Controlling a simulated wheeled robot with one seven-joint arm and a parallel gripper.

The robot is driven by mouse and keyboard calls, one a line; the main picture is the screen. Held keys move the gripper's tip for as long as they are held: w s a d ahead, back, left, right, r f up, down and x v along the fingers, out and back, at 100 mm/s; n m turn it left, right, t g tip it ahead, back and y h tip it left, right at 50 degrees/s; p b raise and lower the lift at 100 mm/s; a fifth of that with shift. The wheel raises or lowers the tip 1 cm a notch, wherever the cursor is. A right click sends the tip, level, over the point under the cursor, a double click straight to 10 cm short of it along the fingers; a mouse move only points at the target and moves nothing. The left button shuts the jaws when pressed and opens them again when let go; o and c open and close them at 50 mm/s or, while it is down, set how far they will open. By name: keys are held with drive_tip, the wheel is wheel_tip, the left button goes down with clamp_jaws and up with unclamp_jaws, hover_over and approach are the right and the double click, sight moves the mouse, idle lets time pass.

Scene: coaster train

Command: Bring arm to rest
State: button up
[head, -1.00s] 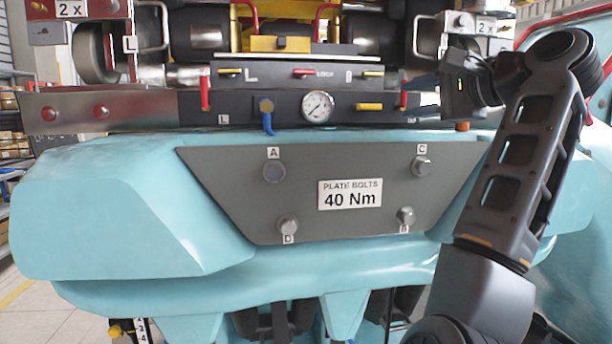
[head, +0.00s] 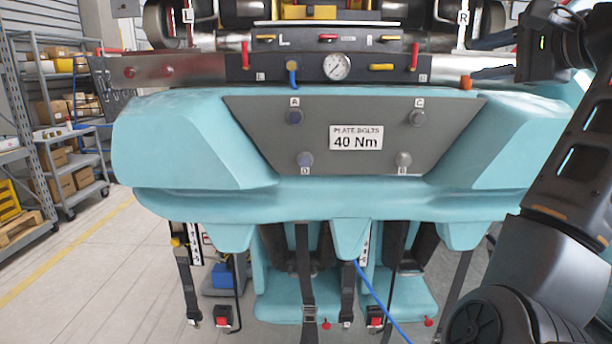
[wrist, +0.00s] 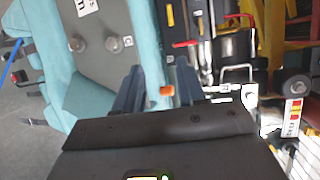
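My arm stands at the right of the head view, bent at the elbow with its wrist at the upper right. My gripper (wrist: 158,78) shows in the wrist view with its two dark fingers apart and nothing held between them. An orange knob (wrist: 167,90) shows in the gap, on the train behind the fingers; it also shows in the head view (head: 466,82). In the head view the fingers point left, in front of the train's upper right side, and are hard to make out.
The teal coaster car (head: 200,205) fills the middle, with a grey bolt plate (head: 260,125) labelled 40 Nm. A gauge (head: 337,67) sits above it. Straps and a blue cord (head: 382,305) hang below. Shelves (head: 75,190) stand left; the floor at lower left is clear.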

drive_tip(key=s+d+f+n+h, duration=0.1)
drive_tip(key=s+d+f+h, duration=0.15)
drive_tip(key=f, duration=1.25)
drive_tip(key=s+d+f+n+h, duration=0.15)
drive_tip(key=s+f+h, duration=0.25)
drive_tip(key=f, duration=1.2)
drive_tip(key=s+a+f+n, duration=0.1)
drive_tip(key=s+f+n, duration=0.2)
drive_tip(key=s+f, duration=0.6)
drive_tip(key=s+a+f+n, duration=0.2)
drive_tip(key=s+f, duration=0.1)
drive_tip(key=s, duration=0.7)
drive_tip(key=s+a+f+n, duration=0.3)
drive_tip(key=s+f, duration=0.1)
drive_tip(key=s, duration=0.6)
drive_tip(key=s+a+r+n, duration=0.2)
drive_tip(key=s+r, duration=0.1)
drive_tip(key=s, duration=0.6)
drive_tip(key=s+a+r+n, duration=0.2)
drive_tip(key=s+a, duration=0.1)
drive_tip(key=s, duration=0.6)
drive_tip(key=shift+s+a+r, duration=0.2)
drive_tip(key=shift+r, duration=0.2)
